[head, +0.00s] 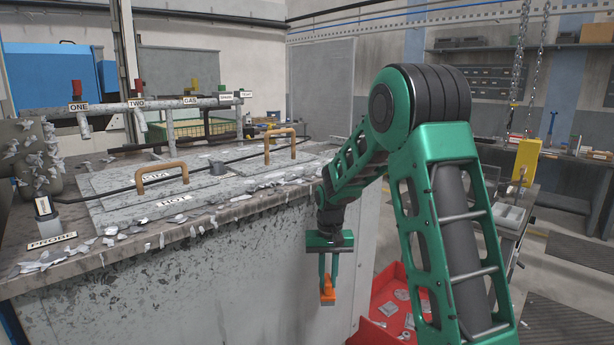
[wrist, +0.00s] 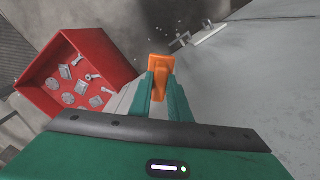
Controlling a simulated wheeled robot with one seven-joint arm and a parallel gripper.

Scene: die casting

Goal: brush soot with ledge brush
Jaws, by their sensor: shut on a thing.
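My gripper (head: 328,277) points down in front of the grey furnace block's side wall, below the level of its top. Its green fingers are shut on an orange object (head: 327,297), which sticks out past the fingertips. In the wrist view the orange object (wrist: 160,63) sits between the fingertips (wrist: 159,95). It may be the ledge brush, but I cannot make out bristles. The furnace top's front ledge (head: 110,258) carries many pale metal flakes. Dark speckles (head: 200,270) mark the block's side; I cannot tell which patch is the soot.
A red bin (head: 385,280) with metal parts stands on the floor beside the block; it also shows in the wrist view (wrist: 112,50). Lids with tan handles (head: 162,172) lie on the block. A yellow post (head: 526,160) and workbench stand at right.

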